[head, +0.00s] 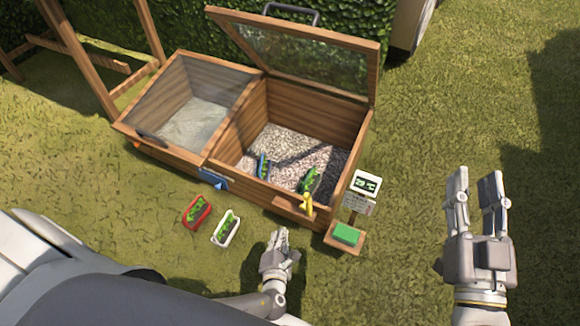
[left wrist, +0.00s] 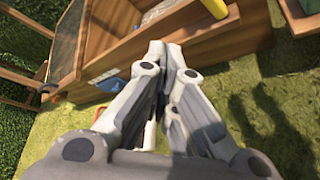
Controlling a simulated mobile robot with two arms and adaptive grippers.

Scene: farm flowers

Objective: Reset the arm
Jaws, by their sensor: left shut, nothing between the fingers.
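My left gripper (head: 279,243) is shut and empty. It hangs over the grass in front of the wooden cold frame (head: 225,185), right of the white tray. In the left wrist view its fingertips (left wrist: 165,50) meet close together, with the frame's wooden front wall (left wrist: 185,25) beyond them. My right gripper (head: 475,185) is at the right over the grass. Its two fingers stand apart with a gap between them, and nothing shows in it.
The right bay is open, its glass lid (head: 300,55) raised, with a blue planter (head: 263,166) and a dark planter (head: 311,181) on gravel. The left lid (head: 190,105) is closed. A red tray (head: 197,211) and white tray (head: 226,229) lie on grass. A sign (head: 363,190) stands right.

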